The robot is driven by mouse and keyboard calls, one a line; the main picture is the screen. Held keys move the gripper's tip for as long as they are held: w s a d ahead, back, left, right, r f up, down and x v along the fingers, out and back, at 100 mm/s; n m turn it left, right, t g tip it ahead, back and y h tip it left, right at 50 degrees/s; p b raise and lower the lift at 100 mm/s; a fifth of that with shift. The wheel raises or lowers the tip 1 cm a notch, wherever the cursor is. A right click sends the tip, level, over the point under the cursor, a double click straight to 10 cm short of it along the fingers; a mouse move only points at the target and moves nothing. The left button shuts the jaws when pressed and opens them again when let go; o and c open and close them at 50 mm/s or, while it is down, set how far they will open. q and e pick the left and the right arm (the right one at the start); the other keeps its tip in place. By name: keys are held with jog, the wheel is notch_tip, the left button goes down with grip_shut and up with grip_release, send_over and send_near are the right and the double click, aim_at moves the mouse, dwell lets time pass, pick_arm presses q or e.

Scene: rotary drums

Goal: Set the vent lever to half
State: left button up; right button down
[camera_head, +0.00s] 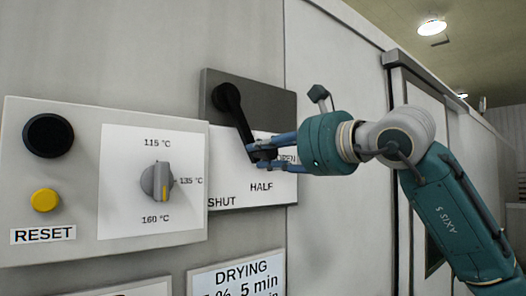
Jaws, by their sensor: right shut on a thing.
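The black vent lever (236,112) is mounted on a dark plate (272,103) above a white label panel. It slants down and to the right from its round pivot. The panel reads SHUT (221,202), HALF (262,187) and OPEN (287,159), partly covered by my gripper. My right gripper (258,154) comes in from the right and is shut on the lower end of the lever. The fingers hide the lever's tip, which lies above HALF and left of OPEN; its exact setting is hard to tell. My left gripper is not in view.
A DRYING sign (238,276) is below. The wall runs away to the right.

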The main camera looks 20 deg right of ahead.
jog(key=shift+d+r, duration=0.2)
dwell(0.3)
jog(key=c, duration=1.4)
grip_release()
jog(key=shift+a, duration=0.1)
jog(key=v, duration=1.2)
